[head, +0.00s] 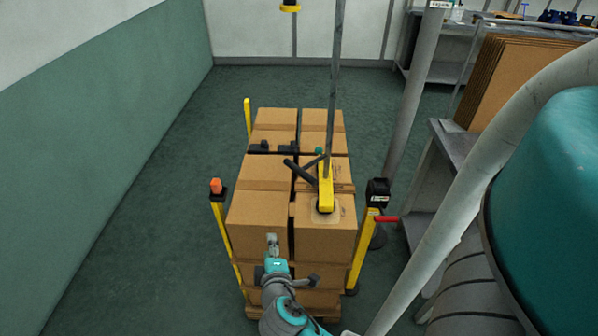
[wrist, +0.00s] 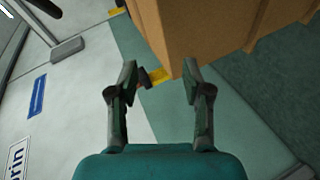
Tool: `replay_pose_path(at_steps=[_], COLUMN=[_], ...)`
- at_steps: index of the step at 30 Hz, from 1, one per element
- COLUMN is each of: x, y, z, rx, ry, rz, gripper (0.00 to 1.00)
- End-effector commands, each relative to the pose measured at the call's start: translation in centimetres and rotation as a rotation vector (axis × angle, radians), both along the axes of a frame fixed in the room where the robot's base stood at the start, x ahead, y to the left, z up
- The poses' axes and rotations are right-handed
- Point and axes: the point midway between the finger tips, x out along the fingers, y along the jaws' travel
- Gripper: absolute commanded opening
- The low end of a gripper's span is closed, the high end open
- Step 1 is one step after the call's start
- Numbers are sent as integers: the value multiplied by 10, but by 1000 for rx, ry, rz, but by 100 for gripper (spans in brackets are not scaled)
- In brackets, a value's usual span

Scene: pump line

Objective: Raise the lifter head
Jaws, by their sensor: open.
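The lifter head (head: 326,194) is a yellow body with dark handle bars, at the lower end of a dark tube (head: 333,80). It appears to rest on the top of a front right carton (head: 340,238), over a paler square patch; contact is hard to judge. My gripper (head: 272,240) is in front of the carton stack, left of and nearer than the lifter head. In the wrist view, my gripper (wrist: 160,78) has its two fingers apart with nothing held. A carton (wrist: 205,25) shows beyond the fingers there. The lifter head is not recognisable in the wrist view.
Yellow posts flank the stack; the left one bears an orange cap (head: 216,186), the right one a black box (head: 378,190) with a red lever (head: 386,219) beside it. A grey column (head: 410,100) and shelving stand right. Open floor (head: 150,220) lies left.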

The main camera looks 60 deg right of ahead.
Motion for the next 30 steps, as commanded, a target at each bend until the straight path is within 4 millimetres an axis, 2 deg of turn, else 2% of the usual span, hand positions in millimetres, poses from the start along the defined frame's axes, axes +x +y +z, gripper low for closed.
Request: replay_pose_path(at_steps=[1,6,12,15,18,23,30], x=[9,19,18,15,13,12,11], y=[-14,-56,-86,-92,-96,-104,-139], z=[13,56,102,115,122,122,116], rx=[-38,-145,-212,-223,-227,-229,-229], ry=[8,58,96,107,112,116,116], rz=[-55,-262,-484,-553,-590,-604,-605], gripper=[49,49,49,49,49,49,49])
